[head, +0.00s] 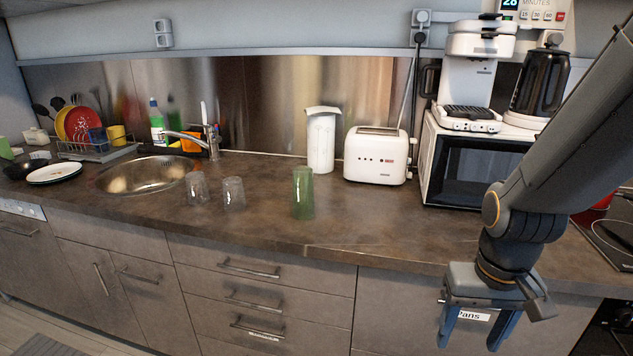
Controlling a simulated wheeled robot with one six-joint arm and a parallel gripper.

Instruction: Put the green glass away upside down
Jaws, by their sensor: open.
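The green glass (303,193) stands on the brown countertop (270,222), left of the toaster and near the middle of the counter. It is tall and translucent; I cannot tell which end is up. My gripper (469,345) hangs at the lower right, in front of the counter's front edge and below its top. Its two blue fingers point down and are apart, with nothing between them. It is well to the right of the green glass and away from it.
Two clear glasses (233,193) stand left of the green glass. A white toaster (376,155), a paper towel roll (321,140) and a microwave (472,165) stand behind and right. The sink (150,175) and dish rack (95,150) are left. Closed drawers (250,268) are below.

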